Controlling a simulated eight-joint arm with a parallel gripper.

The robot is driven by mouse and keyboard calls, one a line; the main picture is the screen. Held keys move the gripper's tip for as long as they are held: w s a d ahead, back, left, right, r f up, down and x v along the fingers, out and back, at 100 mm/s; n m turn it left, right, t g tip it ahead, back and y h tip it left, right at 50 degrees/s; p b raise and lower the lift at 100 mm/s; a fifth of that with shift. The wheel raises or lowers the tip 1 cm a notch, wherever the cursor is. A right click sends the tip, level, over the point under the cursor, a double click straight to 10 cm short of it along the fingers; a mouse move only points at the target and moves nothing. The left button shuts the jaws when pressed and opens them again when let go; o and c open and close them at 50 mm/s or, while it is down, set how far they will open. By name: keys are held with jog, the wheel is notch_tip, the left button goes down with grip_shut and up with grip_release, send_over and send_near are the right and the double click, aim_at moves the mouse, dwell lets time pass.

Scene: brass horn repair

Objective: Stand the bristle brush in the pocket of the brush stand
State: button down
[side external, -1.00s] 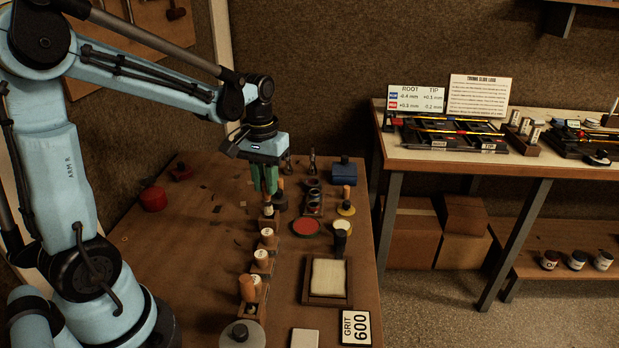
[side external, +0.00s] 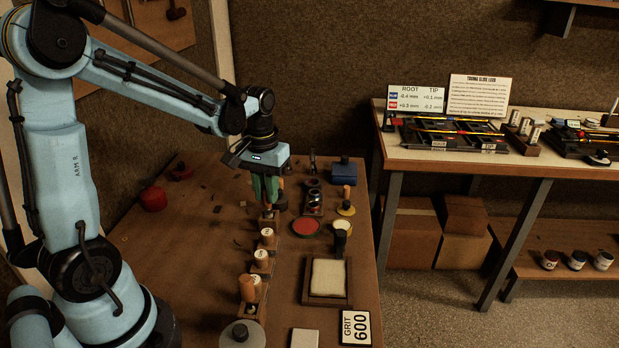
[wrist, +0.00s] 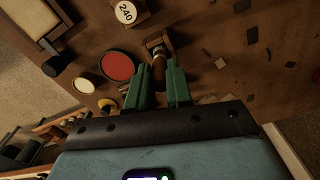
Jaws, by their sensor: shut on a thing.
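My gripper (side external: 265,189) has green fingers pointing down, shut on the bristle brush. The brush (wrist: 158,69) shows between the fingertips in the wrist view, with a brown handle and a lighter metal part at its far end. That end is at a small wooden block (wrist: 154,39), which looks like the brush stand, at the far end of the row of blocks. The block (side external: 269,227) also shows below the fingers in the side view. The bristles are hidden, and I cannot tell how deep the brush sits in the pocket.
A block marked 240 (wrist: 125,12) stands beside the brush's block. A red round pad (side external: 306,227) and a pale round pad (side external: 342,226) lie to the right. A tray (side external: 328,281) is nearer. The table's left part is mostly clear, with dark scraps.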

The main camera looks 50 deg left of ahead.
jog(key=shift+f, duration=0.55)
jog(key=c, duration=0.6)
grip_release()
jog(key=shift+r, duration=0.1)
jog(key=shift+r, duration=3.4)
jog(key=shift+s+d+r+m+t, duration=0.1)
jog(key=shift+s+d+m+t, duration=0.95)
jog(key=shift+d, duration=0.75)
jog(key=shift+s+d+r+m+t, duration=0.1)
jog(key=shift+s+d+m+t, duration=0.7)
jog(key=shift+d+t, duration=0.8)
jog(key=shift+s+d+m+t, duration=0.8)
jog(key=shift+d+m, duration=0.25)
jog(key=shift+d, duration=1)
